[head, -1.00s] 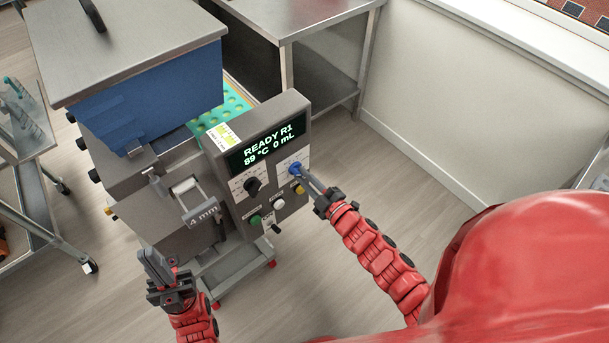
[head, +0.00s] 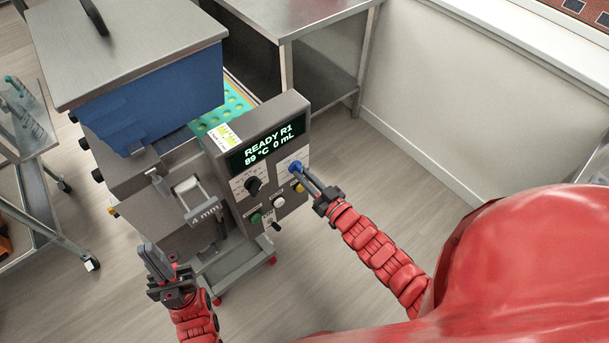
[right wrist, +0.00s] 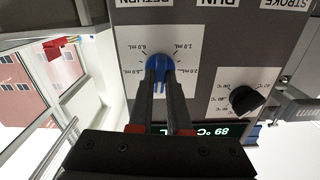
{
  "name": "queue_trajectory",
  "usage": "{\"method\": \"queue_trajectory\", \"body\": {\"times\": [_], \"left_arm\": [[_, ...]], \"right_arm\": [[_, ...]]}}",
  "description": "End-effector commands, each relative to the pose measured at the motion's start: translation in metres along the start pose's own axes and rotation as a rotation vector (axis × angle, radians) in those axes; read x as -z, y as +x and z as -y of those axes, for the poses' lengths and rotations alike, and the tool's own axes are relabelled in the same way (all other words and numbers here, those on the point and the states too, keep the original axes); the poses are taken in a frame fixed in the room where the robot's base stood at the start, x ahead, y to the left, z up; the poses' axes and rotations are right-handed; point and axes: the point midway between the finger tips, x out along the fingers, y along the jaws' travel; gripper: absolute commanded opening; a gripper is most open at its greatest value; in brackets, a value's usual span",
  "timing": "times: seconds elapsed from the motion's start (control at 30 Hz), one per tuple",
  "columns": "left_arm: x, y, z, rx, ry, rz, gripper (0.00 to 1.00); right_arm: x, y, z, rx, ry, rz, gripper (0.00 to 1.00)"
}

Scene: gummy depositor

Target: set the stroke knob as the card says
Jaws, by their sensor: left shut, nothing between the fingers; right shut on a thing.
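The blue knob (head: 295,167) is on the upper right of the depositor's front panel. In the right wrist view the blue knob (right wrist: 157,69) sits on a white dial plate marked in mL, seen upside down. My right gripper (head: 304,176) is shut on it; its fingers (right wrist: 159,88) hide part of the knob. A card (head: 224,137) with yellow-green marks lies at the panel's top left; its writing is too small to read. The display (head: 268,146) reads READY R1, 89 °C, 0 mL. My left gripper (head: 156,262) is shut and empty, in front of the machine at lower left.
A black knob (head: 253,186) sits left of the blue one; green (head: 255,218), white (head: 278,202) and yellow (head: 299,187) buttons are below. A blue hopper (head: 150,100) is behind left. A steel table (head: 300,15) stands at the back. Floor right of the machine is clear.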

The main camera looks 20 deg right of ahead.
Motion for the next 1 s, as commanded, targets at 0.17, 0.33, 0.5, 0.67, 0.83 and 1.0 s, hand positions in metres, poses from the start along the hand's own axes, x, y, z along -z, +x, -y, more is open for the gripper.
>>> {"method": "queue_trajectory", "body": {"times": [0.17,0.33,0.5,0.67,0.83,1.0], "left_arm": [[0.000,-0.002,0.000,0.000,0.000,0.000,0.00],[-0.001,-0.005,0.000,0.000,0.000,0.000,0.00],[-0.001,-0.008,0.000,0.000,0.000,0.000,0.00],[-0.002,-0.011,-0.001,0.000,0.000,0.000,0.00],[-0.002,-0.013,-0.001,0.000,0.000,0.000,0.00],[-0.003,-0.015,-0.001,0.000,0.000,0.000,0.00]], "right_arm": [[-0.004,-0.001,0.000,-0.002,0.168,0.007,0.00],[-0.004,-0.001,0.000,-0.002,0.328,0.007,0.00],[-0.005,-0.001,0.000,-0.002,0.482,0.007,0.00],[-0.005,-0.001,0.000,-0.003,0.610,0.007,0.00],[-0.005,-0.001,0.000,-0.004,0.716,0.007,0.00],[-0.004,-0.001,0.000,-0.004,0.785,0.008,0.00]]}}
